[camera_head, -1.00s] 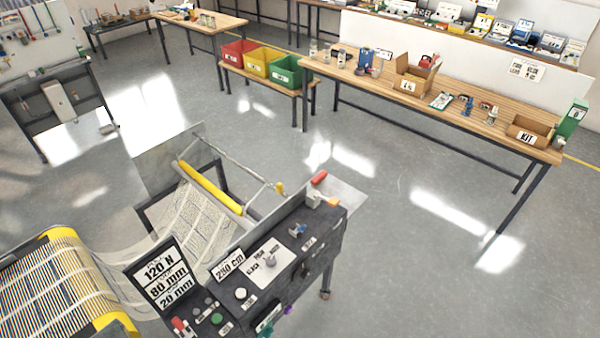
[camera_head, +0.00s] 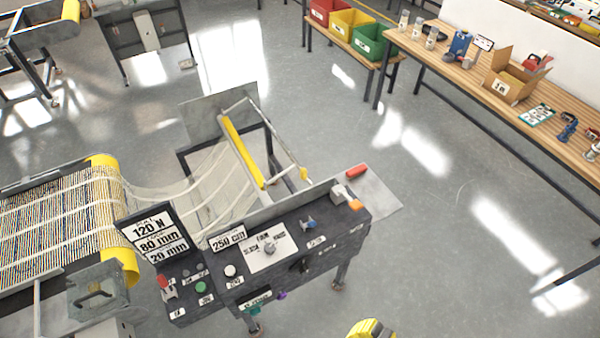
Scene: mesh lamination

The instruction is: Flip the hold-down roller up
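The laminating machine stands left of centre. A yellow roller (camera_head: 242,150) lies across its frame, with the pale mesh web (camera_head: 205,185) running up to it from the left. A thin grey bar (camera_head: 275,138) runs beside the roller and ends in a yellow knob (camera_head: 303,173) near the control panel. I cannot tell for sure which of these is the hold-down roller. My gripper's fingers are not in view. A yellow and black rounded piece (camera_head: 371,329) shows at the bottom edge, cut off; I cannot tell what it is.
The control panel (camera_head: 300,255) with knobs, a red handle and labels fronts the machine. A large mesh-covered roll (camera_head: 60,220) is at left. A wooden table (camera_head: 470,75) with boxes stands at right. The floor between table and machine is clear.

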